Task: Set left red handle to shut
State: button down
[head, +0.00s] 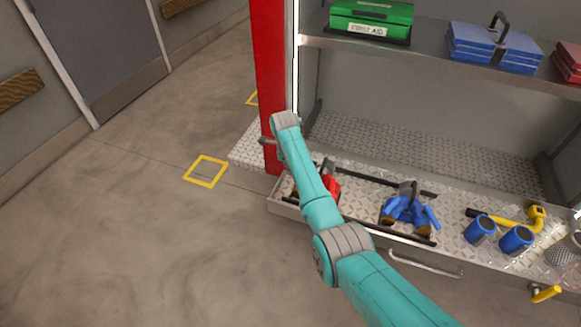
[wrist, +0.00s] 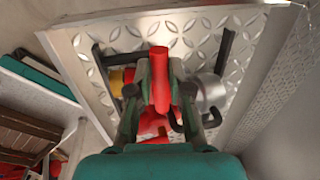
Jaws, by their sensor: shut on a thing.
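The left red handle (wrist: 160,62) shows in the wrist view as a red bar rising between my fingers. My gripper (wrist: 160,88) is shut on it, with one finger on each side. Red valve parts (wrist: 150,124) show below the fingers, beside a yellow fitting and a grey metal cylinder. In the head view, a red part of the valve (head: 332,187) shows just right of my arm. My arm hides most of the valve and much of my gripper there. I cannot tell the handle's exact angle.
Blue valve handles (head: 405,210) sit right of the red ones on the metal plate tray. Blue cups (head: 515,239) and a yellow pipe tool (head: 515,222) stand farther right. A red post (head: 268,90) rises close behind my arm. The floor at left is clear.

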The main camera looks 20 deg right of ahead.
jog(key=c, duration=1.1)
grip_release()
jog(key=shift+r, duration=0.1)
jog(key=r, duration=0.4)
jog(key=s+a+r, duration=0.1)
jog(key=r, duration=0.6)
jog(key=shift+s+a+r, duration=0.2)
jog(key=shift+s+r, duration=0.1)
jog(key=shift+s, duration=0.05)
